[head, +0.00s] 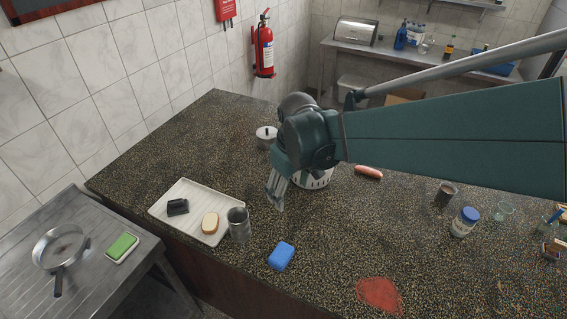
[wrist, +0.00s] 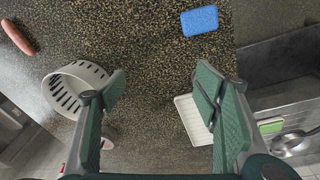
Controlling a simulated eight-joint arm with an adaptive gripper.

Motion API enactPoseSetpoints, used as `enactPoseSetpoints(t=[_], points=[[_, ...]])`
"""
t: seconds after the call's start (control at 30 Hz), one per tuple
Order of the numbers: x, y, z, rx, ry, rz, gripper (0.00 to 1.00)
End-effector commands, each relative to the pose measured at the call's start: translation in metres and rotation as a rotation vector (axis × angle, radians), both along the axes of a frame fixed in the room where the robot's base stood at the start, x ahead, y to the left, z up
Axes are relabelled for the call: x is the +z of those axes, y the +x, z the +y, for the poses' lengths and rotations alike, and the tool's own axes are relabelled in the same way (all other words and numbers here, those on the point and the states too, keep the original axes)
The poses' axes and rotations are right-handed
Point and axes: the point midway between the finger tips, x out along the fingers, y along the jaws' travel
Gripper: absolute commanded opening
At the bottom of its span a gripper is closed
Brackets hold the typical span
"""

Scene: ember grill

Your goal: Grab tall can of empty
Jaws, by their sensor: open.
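A tall grey metal can (head: 238,224) stands upright on the speckled counter at the right end of the white tray (head: 186,231), in the head view. I cannot see into it well enough to tell whether it is empty. My gripper (head: 277,192) is above the counter, up and to the right of the can in the head view, and apart from it. In the wrist view my gripper (wrist: 160,85) is open with only bare counter showing between its fingers. The can is not clearly visible there; the right finger may hide it.
A blue sponge (head: 281,255) lies right of the can. The tray holds a bread-like piece (head: 210,223) and a dark object (head: 177,207). A white slotted basket (wrist: 75,87) and a sausage (head: 368,172) are near my gripper. A shorter can (head: 445,195) and jar (head: 464,222) stand right.

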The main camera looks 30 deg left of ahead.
Motion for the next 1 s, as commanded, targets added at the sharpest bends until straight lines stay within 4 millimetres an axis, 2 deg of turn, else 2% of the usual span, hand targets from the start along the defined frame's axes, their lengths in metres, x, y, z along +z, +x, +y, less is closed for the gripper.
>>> enactPoseSetpoints(t=[0.03,0.1,0.5,0.7,1.0], points=[[-0.007,-0.004,0.016,0.029,-0.008,0.006,0.62],[-0.016,-0.009,0.033,0.065,-0.02,0.015,0.62],[-0.072,-0.053,0.127,0.267,-0.088,0.064,0.62],[-0.089,-0.07,0.152,0.326,-0.109,0.078,0.62],[-0.095,-0.075,0.159,0.343,-0.115,0.083,0.62]])
